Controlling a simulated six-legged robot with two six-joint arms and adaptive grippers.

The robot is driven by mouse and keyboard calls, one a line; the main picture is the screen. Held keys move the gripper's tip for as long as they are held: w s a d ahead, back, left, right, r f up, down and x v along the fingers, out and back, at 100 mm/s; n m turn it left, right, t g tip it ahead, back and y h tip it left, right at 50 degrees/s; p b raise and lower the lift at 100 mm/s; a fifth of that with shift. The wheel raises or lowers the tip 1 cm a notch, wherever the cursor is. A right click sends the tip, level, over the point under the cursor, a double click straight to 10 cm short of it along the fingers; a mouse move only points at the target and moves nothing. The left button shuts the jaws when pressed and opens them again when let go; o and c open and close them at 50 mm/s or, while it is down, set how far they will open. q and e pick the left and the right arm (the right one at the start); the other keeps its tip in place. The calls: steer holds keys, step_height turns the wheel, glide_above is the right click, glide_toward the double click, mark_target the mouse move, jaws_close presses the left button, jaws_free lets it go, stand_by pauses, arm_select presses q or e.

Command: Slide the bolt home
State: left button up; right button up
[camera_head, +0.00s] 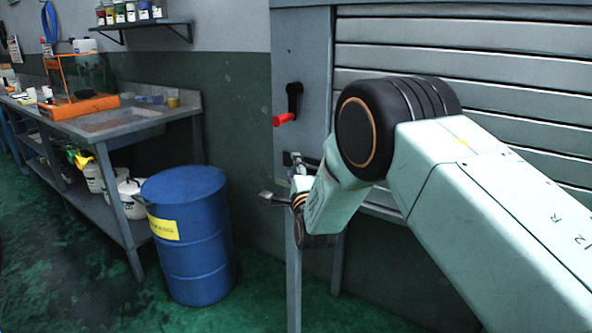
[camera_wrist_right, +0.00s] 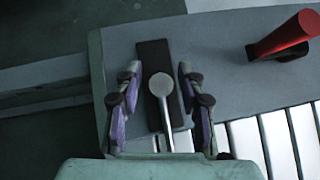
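The bolt shows in the right wrist view as a pale grey round knob (camera_wrist_right: 161,84) on a stem, in front of a dark plate (camera_wrist_right: 154,55) on the grey door frame. My right gripper (camera_wrist_right: 158,72) is open, with its purple-padded fingers either side of the knob. A gap shows on both sides, so the fingers do not appear to touch it. In the head view my right gripper (camera_head: 285,190) is at the shutter's left post, just below the dark bolt fitting (camera_head: 290,158), and my right arm hides part of that area. How far the bolt is slid cannot be told. My left gripper is not in view.
A red-handled crank (camera_head: 285,119) is on the post above the bolt, and shows in the wrist view (camera_wrist_right: 288,36). The slatted shutter (camera_head: 450,60) is to the right. A blue drum (camera_head: 190,245) and a workbench (camera_head: 120,125) stand left. Green floor is clear in front.

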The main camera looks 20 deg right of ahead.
steer(key=s+a+f, duration=0.1)
steer(key=s, duration=1)
steer(key=shift+s+a+f, duration=0.3)
steer(key=shift+s, duration=0.1)
steer(key=s+d+f+n+g+y, duration=0.1)
steer(key=s+f+n+g, duration=0.4)
steer(key=s+f+n, duration=0.45)
steer(key=s+f+n+g+y, duration=0.1)
steer(key=s+f+n+g, duration=0.45)
steer(key=f, duration=0.65)
steer(key=s+f+n+g, duration=0.3)
steer(key=s+f+g, duration=0.1)
steer(key=s, duration=1)
steer(key=s+f+n+g+y, duration=0.1)
steer(key=s+f+g, duration=0.4)
steer(key=s, duration=1)
steer(key=shift+s+d+f+n, duration=0.25)
steer(key=shift+d+f+n, duration=0.1)
steer(key=shift+n, duration=0.55)
